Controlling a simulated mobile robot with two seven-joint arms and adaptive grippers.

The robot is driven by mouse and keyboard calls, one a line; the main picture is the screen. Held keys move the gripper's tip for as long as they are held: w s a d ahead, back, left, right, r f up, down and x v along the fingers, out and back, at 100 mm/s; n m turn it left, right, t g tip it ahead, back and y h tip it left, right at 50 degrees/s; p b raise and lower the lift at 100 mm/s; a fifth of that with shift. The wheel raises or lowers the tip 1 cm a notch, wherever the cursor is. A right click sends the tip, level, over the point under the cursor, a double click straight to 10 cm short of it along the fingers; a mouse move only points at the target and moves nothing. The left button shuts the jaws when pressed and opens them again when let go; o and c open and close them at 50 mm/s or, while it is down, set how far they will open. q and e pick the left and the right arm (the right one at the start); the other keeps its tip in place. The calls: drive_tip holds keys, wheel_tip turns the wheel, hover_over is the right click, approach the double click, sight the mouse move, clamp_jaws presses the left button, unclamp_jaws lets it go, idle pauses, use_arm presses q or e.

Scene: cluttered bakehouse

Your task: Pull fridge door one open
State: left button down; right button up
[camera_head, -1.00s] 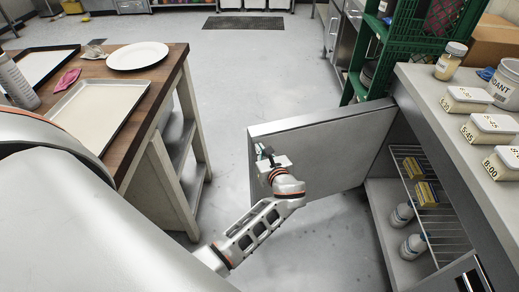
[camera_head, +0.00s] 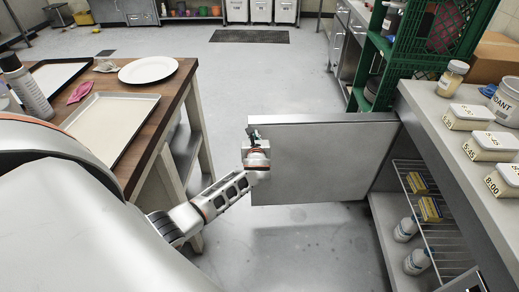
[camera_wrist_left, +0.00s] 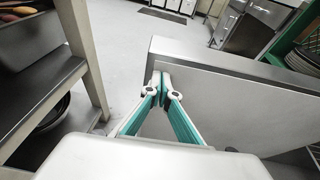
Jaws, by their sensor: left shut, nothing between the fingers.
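The fridge door (camera_head: 325,160) is a grey metal panel, swung wide open from its hinge side at the right, next to the counter. The fridge interior (camera_head: 400,215) shows with a wire shelf, yellow packs and white bottles. My left gripper (camera_head: 253,134) is at the door's free left edge, on its inner face side. In the left wrist view the gripper's teal fingers (camera_wrist_left: 160,82) are closed together with nothing between them, close beside the edge of the door (camera_wrist_left: 230,100). Whether they touch it I cannot tell. My right gripper is not in view.
A wooden table (camera_head: 165,110) with trays and a white plate (camera_head: 148,70) stands at the left, close to my left arm. Green crates (camera_head: 425,50) and the counter (camera_head: 450,150) with labelled tubs bound the right. Floor beyond the door is clear.

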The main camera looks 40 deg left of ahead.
sight(251, 120)
use_arm(q)
drive_tip(key=x, duration=0.3)
drive_tip(key=r+b+x, duration=0.1)
drive_tip(key=x, duration=0.1)
drive_tip(key=shift+s+a, duration=0.1)
drive_tip(key=shift+a, duration=0.2)
drive_tip(key=shift+h, duration=0.3)
drive_tip(key=w+a+b, duration=0.1)
drive_tip(key=w, duration=0.1)
drive_tip(key=w+a, duration=0.1)
drive_tip(key=a, duration=0.1)
drive_tip(key=shift+w+a+r+b, duration=0.15)
drive_tip(key=shift+w+b, duration=0.2)
drive_tip(key=shift+r, duration=0.1)
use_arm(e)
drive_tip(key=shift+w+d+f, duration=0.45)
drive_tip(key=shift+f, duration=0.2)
use_arm(q)
drive_tip(key=shift+s, duration=0.2)
